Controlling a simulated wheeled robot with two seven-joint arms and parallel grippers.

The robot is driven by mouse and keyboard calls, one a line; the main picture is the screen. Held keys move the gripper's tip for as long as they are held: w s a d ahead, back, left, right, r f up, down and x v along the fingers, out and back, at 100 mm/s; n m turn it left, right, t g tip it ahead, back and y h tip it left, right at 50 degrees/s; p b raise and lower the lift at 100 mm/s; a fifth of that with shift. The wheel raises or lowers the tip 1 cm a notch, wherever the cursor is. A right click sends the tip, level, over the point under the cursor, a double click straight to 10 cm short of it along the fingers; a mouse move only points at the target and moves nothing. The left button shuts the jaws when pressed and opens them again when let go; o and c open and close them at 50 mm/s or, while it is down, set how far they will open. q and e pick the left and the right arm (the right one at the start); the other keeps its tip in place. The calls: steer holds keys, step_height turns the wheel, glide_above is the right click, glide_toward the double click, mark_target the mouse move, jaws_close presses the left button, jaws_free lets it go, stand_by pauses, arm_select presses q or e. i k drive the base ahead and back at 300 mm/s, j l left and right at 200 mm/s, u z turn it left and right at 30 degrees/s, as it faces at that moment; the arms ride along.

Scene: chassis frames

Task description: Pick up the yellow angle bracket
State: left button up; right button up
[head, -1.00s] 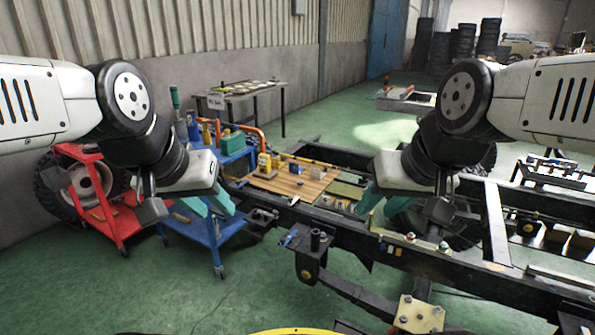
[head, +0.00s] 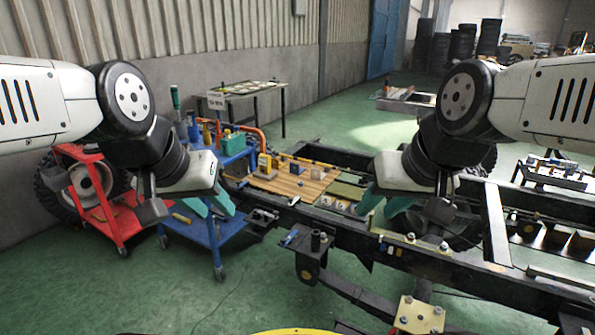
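A small upright yellow piece (head: 264,163) stands at the left part of a wooden board (head: 318,184) on the dark chassis frame. It may be the yellow angle bracket, but it is too small to tell its shape. My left gripper (head: 209,205) has its teal fingers spread, empty, in front of the blue cart and left of the board. My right gripper (head: 384,203) also has its teal fingers spread and empty, over the frame to the right of the board. Both are apart from the yellow piece.
A blue tool cart (head: 216,232) with a green box (head: 233,144) stands left of the frame. A red cart (head: 117,222) is further left. A dark chassis beam (head: 385,265) crosses the front right. The green floor at lower left is clear.

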mark_target(277, 165)
steer(key=i+j, duration=0.35)
steer(key=i+j+u, duration=0.1)
steer(key=i+j, duration=0.2)
steer(key=i, duration=0.25)
steer(key=i+j, duration=0.3)
steer(key=i, duration=0.15)
steer(key=i+j+u, duration=0.1)
steer(key=i+j, duration=0.2)
steer(key=i, duration=0.2)
steer(key=i+j, duration=0.25)
steer(key=i, duration=0.2)
